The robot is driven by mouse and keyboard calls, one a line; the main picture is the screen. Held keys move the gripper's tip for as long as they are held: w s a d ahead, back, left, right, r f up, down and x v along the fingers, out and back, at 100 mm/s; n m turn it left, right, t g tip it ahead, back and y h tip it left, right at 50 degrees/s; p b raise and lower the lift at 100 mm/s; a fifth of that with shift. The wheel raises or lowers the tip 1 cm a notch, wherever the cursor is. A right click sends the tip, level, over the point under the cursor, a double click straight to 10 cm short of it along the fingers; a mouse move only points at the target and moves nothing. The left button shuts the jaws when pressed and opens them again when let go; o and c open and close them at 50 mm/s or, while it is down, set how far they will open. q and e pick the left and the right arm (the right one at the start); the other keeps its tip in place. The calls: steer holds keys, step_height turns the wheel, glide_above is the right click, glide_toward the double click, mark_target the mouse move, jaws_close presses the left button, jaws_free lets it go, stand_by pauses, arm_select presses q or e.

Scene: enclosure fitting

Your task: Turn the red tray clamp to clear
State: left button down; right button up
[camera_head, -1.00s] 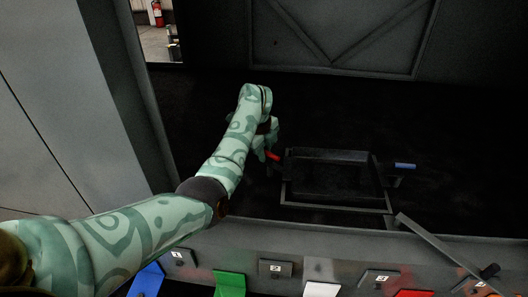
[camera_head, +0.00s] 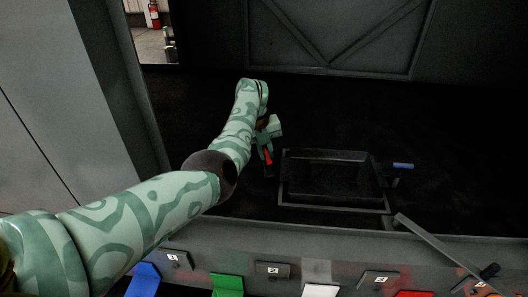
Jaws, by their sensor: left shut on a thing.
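The black tray (camera_head: 332,208) lies in the dark enclosure, right of the picture's centre. The red tray clamp (camera_head: 268,158) is at the tray's left side. Its red handle now points down the picture, roughly along the tray's left edge, with a small gap between them. My left gripper (camera_head: 266,149) is shut on the red clamp's handle, and its fingers partly hide the handle. The clamp's pivot is too dark to make out. My right gripper is not in view.
A blue clamp (camera_head: 403,166) is at the tray's right side. A grey bar (camera_head: 435,242) slants at the front right. Numbered plates (camera_head: 274,269) and coloured flaps, such as a green one (camera_head: 228,285), line the front. The dark floor behind the tray looks clear.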

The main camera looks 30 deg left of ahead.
arm_select(q)
steer(key=shift+w+d+m, duration=0.15)
steer(key=shift+d+m, duration=0.05)
steer(key=shift+m, duration=0.9)
steer(key=shift+d+m+g+b, duration=0.1)
steer(key=shift+m+g+b, duration=0.25)
steer(key=shift+m, duration=0.35)
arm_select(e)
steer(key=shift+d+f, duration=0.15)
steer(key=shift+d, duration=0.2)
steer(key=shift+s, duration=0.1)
arm_select(q)
steer(key=shift+w, duration=0.1)
steer(key=c, duration=1.5)
jaws_free()
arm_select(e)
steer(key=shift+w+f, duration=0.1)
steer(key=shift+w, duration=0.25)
arm_select(q)
steer(key=shift+r, duration=0.1)
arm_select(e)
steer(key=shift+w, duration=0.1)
